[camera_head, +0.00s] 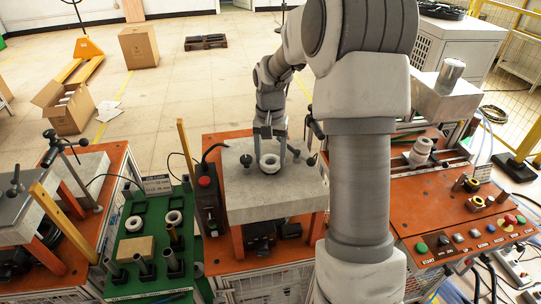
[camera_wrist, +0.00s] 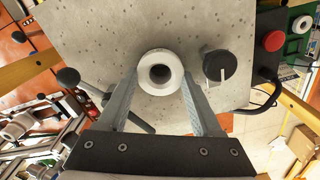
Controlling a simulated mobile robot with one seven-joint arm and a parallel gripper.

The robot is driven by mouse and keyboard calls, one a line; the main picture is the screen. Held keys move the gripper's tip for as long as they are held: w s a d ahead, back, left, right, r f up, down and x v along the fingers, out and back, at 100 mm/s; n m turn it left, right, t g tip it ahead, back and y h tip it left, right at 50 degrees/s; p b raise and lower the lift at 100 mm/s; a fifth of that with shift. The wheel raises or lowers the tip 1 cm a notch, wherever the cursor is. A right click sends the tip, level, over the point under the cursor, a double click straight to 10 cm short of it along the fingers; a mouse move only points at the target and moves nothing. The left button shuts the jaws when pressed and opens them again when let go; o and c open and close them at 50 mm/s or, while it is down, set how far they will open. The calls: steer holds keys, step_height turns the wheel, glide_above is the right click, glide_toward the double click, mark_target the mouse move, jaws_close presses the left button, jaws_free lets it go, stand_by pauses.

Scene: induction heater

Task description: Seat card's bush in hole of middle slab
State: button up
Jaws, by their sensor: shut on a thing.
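My gripper (camera_head: 270,157) is over the top of the middle slab (camera_head: 240,195), a grey speckled block on an orange table. It is shut on a pale ring-shaped bush (camera_head: 269,165). In the wrist view the bush (camera_wrist: 160,56) sits between the two fingertips (camera_wrist: 160,72), with its dark bore facing the camera. The bush is at or just above the slab's top (camera_wrist: 110,35); I cannot tell whether it is in the hole, which the bush and fingers may hide. A small printed card (camera_head: 157,184) stands at the back of the green tray (camera_head: 125,205).
Black knobs (camera_wrist: 219,66) stand on the slab on both sides of the bush. The green tray holds more pale bushes (camera_head: 133,224), dark posts and a tan block (camera_head: 135,248). A red-button box (camera_head: 205,183) is left of the slab. A control panel (camera_head: 480,235) is at right.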

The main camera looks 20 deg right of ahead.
steer(key=shift+f, duration=0.15)
steer(key=shift+f+b, duration=0.45)
steer(key=shift+f, duration=0.05)
steer(key=shift+f, duration=0.15)
steer(key=o, duration=1.6)
step_height(320, 180, up, 18)
steer(key=shift+f, duration=0.2)
steer(key=shift+a, duration=0.1)
